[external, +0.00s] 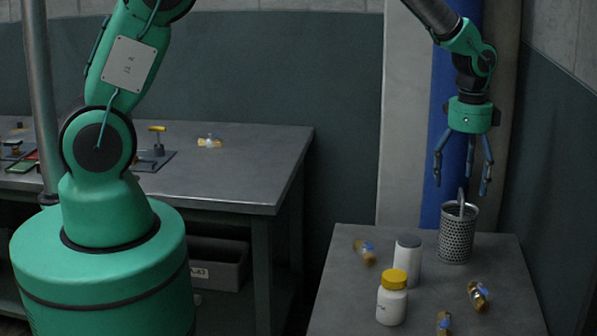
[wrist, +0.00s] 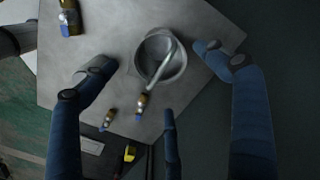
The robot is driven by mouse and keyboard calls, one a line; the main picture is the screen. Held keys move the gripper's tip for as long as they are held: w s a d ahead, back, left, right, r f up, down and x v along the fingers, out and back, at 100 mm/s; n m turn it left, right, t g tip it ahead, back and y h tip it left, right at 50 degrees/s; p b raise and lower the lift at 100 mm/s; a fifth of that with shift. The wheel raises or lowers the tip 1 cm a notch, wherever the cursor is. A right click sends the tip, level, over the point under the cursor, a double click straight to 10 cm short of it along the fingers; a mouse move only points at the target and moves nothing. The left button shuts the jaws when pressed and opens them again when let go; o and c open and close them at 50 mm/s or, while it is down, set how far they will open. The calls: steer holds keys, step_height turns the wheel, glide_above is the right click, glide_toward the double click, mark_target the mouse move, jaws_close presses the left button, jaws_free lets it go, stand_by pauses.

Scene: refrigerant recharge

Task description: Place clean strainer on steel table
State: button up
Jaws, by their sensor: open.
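A perforated grey metal strainer (external: 457,236) stands upright on the far part of a small grey table (external: 340,300) at the right, its thin handle rising above its rim. In the wrist view the strainer (wrist: 160,58) shows from above with the handle slanting across its opening. My three-fingered gripper (external: 462,182) points down just above it, fingers spread and empty. In the wrist view my gripper (wrist: 157,85) has its fingers around the strainer's outline, but contact cannot be seen. A larger grey table (external: 240,165) stands at the left.
On the small table, a grey-capped white canister (external: 407,262), a yellow-capped white bottle (external: 392,300) and several brass-and-blue fittings (external: 478,295) stand or lie near the strainer. The large table holds another fitting (external: 209,141) and small tools; its front right top is clear.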

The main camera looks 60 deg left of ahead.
steer(key=shift+r, duration=0.2)
stand_by(0.5)
steer(key=shift+a+r, duration=0.1)
steer(key=shift+r, duration=0.1)
steer(key=s+a+r+n+t, duration=0.1)
steer(key=s+a+r+n, duration=0.1)
steer(key=s+a+r, duration=0.5)
steer(key=s+a+r+n+t, duration=0.15)
steer(key=s+r, duration=0.35)
steer(key=r, duration=0.6)
steer(key=s+a+r+n, duration=0.25)
steer(key=s+r, duration=0.25)
steer(key=r, duration=0.4)
steer(key=s+a+r+n+t, duration=0.1)
steer(key=s+a+r+n, duration=0.1)
steer(key=s, duration=0.7)
steer(key=s+a+r+n+t, duration=0.1)
steer(key=s+a+n, duration=0.1)
steer(key=s, duration=0.8)
steer(key=s+a+r+n+t, duration=0.1)
steer(key=s+a, duration=0.3)
steer(key=s, duration=0.5)
steer(key=shift+s+r+n, duration=0.3)
steer(key=shift+r+n, duration=0.5)
steer(key=shift+r, duration=0.05)
step_height(320, 180, down, 6)
steer(key=b, duration=0.5)
steer(key=shift+r+b, duration=0.15)
steer(key=shift+b, duration=0.2)
